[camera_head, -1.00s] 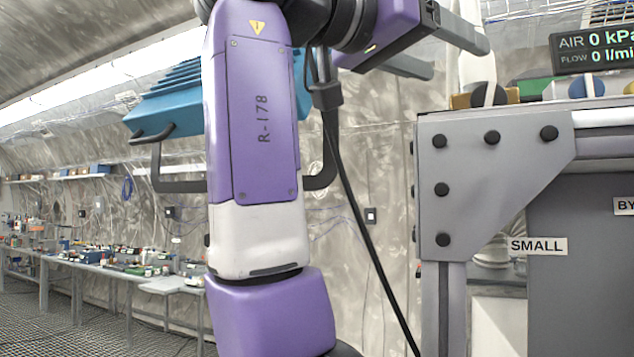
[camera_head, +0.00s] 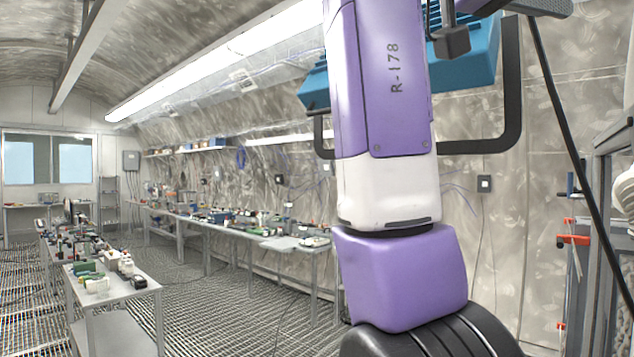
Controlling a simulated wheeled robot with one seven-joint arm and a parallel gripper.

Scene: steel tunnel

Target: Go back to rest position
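My purple and white arm (camera_head: 385,110), marked R-178, rises through the right half of the head view. Its purple lower link meets a dark ribbed base part at the bottom. The arm bends out of the top of the frame. Of my gripper, only what looks like a dark grey finger (camera_head: 541,7) shows at the top right edge. The rest is cut off, so its opening and anything it holds are hidden.
A blue ribbed unit with a dark handle frame (camera_head: 513,100) shows behind my arm. Long workbenches with small items line the wall. A nearer bench (camera_head: 112,290) stands at lower left. Open grated floor (camera_head: 215,310) lies between. A metal frame (camera_head: 606,210) stands at the right edge.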

